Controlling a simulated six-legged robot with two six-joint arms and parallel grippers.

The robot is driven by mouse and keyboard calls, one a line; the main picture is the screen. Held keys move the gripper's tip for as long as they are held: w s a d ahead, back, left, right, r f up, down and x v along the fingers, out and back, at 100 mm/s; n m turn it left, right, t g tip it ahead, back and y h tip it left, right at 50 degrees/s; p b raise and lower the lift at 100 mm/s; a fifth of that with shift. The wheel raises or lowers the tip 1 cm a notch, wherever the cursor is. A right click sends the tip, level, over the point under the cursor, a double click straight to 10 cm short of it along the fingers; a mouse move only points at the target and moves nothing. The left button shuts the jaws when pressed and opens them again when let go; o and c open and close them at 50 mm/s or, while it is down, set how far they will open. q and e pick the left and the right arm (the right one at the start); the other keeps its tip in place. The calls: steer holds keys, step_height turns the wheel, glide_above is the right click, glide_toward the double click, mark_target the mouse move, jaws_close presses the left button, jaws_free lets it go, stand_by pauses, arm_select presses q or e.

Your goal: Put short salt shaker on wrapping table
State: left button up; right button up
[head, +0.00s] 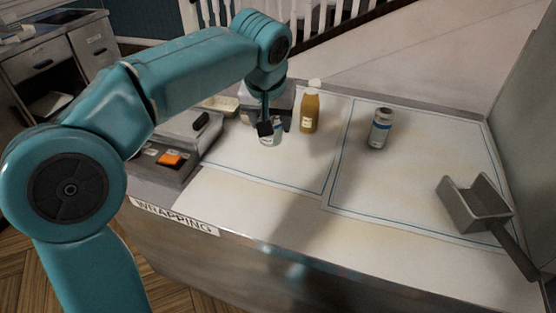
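A short pale shaker (272,139) is on or just above the left mat of the wrapping table (250,207). My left arm comes in from the left and reaches down over it. The dark fingers of my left gripper (269,128) are at the shaker's upper part and hide some of it. I cannot tell whether they are closed on it or whether its base touches the table. A second, taller shaker (379,130) with a grey-blue top and a label stands upright on the right mat. My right gripper is not in view.
A yellow sauce bottle (309,112) with a white cap stands just right of my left gripper. A grey metal scoop (474,207) lies at the right. A grey device with an orange button (169,159) is at the left. The table's front middle is clear.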

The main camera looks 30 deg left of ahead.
arm_select(q)
steer(key=f, duration=0.5)
steer(key=f+b, duration=0.1)
steer(key=f, duration=0.2)
steer(key=shift+s+f, duration=0.25)
steer(key=shift+f, duration=0.05)
steer(key=shift+w+f, duration=0.1)
steer(key=shift+f, duration=0.3)
step_height(320, 180, down, 4)
steer(key=shift+f+b, duration=0.2)
steer(key=shift+b, duration=0.1)
steer(key=shift+w+a, duration=0.1)
steer(key=shift+w, duration=0.05)
steer(key=shift+c, duration=1.1)
steer(key=o, duration=1.4)
steer(key=shift+o, duration=0.2)
steer(key=p+v, duration=0.1)
steer(key=v, duration=1.1)
